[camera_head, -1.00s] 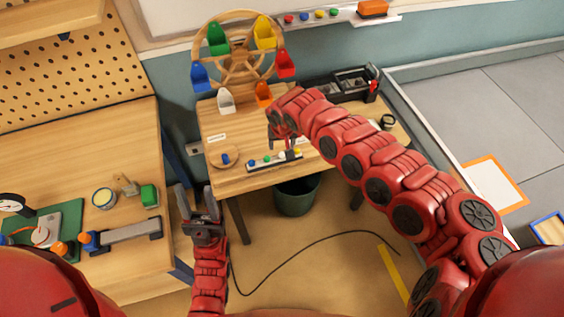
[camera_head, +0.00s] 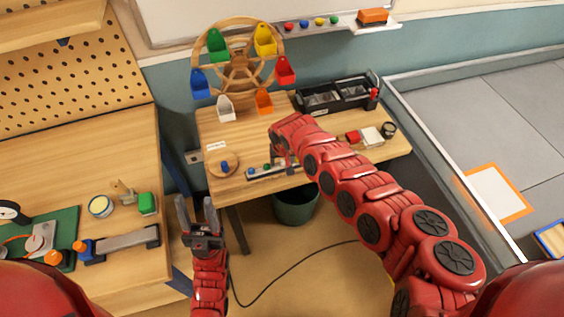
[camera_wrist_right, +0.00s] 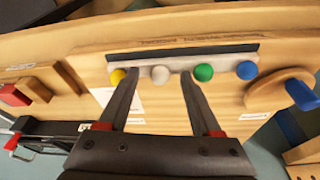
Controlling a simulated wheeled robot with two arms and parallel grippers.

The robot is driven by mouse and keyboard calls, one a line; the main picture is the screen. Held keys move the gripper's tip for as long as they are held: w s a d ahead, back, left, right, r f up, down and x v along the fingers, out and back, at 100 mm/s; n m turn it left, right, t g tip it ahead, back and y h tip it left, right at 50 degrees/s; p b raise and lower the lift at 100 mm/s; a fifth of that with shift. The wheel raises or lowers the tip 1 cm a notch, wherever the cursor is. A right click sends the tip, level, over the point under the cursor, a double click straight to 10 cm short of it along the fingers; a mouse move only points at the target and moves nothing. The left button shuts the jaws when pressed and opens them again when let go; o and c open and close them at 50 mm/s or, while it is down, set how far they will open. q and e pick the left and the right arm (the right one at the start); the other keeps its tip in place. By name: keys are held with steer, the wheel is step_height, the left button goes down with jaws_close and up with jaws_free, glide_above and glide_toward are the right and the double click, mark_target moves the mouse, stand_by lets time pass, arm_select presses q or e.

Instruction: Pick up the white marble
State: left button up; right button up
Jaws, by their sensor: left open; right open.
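The white marble (camera_wrist_right: 160,75) sits in a row with a yellow marble (camera_wrist_right: 118,77), a green marble (camera_wrist_right: 204,72) and a blue marble (camera_wrist_right: 247,70) on a narrow holder at the table's near edge. In the right wrist view my right gripper (camera_wrist_right: 162,82) is open, with its fingertips on either side of the white marble and nothing gripped; contact cannot be told. In the head view my right gripper (camera_head: 284,160) hides the white and yellow marbles, while the blue (camera_head: 250,173) and green ones show. My left gripper (camera_head: 197,212) is open and empty, left of the table.
A wooden wheel with coloured buckets (camera_head: 240,70) stands at the table's back. A round wooden disc with a blue knob (camera_head: 224,166) is left of the marbles. A black tray (camera_head: 338,95) is at the right back. A dark bin (camera_head: 296,206) stands below.

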steer(key=shift+f, duration=0.2)
steer(key=shift+w, duration=0.1)
jaws_close()
stand_by(0.4)
